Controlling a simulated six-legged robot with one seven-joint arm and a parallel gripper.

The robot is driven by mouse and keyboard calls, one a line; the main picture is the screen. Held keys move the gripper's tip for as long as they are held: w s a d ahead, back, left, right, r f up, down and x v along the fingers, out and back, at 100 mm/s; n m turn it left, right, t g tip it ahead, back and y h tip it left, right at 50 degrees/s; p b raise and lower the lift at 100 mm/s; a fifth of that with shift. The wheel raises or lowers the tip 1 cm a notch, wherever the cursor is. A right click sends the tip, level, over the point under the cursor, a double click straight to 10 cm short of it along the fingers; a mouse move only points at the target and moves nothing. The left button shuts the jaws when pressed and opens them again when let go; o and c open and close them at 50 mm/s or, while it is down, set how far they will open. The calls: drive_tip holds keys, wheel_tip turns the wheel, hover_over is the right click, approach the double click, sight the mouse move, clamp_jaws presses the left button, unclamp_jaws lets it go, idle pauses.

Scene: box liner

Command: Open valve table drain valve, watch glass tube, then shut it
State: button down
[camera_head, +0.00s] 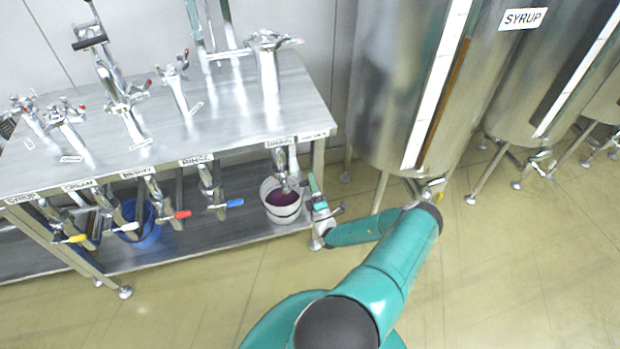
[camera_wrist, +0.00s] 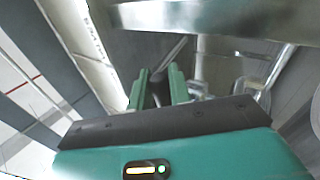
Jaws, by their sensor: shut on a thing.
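The drain valve (camera_head: 281,163) hangs under the front edge of the steel valve table (camera_head: 235,115), at its right end below a small label. My gripper (camera_head: 308,184) is beside this valve, at its right. In the wrist view its two teal fingers (camera_wrist: 160,90) are shut on a dark handle (camera_wrist: 158,78), which looks like the drain valve's lever. The handle is mostly hidden in the head view, so I cannot tell its angle. A narrow tube with a brown column (camera_head: 446,105) runs up the large tank, beside a white scale strip (camera_head: 425,110).
A white bucket (camera_head: 283,212) with purple liquid stands on the lower shelf below the drain valve. Valves with blue (camera_head: 235,203), red (camera_head: 182,214), white and yellow levers are to the left. A SYRUP tank (camera_head: 560,70) stands at right. The floor in front is clear.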

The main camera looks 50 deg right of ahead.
drive_tip(key=shift+f+m+g+h, duration=0.3)
drive_tip(key=shift+m+h, duration=0.2)
drive_tip(key=shift+m, duration=0.25)
drive_tip(key=shift+f+m+g+h, duration=0.2)
drive_tip(key=shift+f+m+h, duration=0.25)
drive_tip(key=shift+m, duration=0.3)
drive_tip(key=c, duration=1.3)
unclamp_jaws()
drive_tip(key=shift+c, duration=0.2)
drive_tip(key=shift+s, duration=0.1)
drive_tip(key=v, duration=1.3)
drive_tip(key=shift+s+a+f, duration=0.15)
drive_tip(key=shift+s+a, duration=0.05)
drive_tip(key=shift+a, duration=0.05)
drive_tip(key=shift+w, duration=0.1)
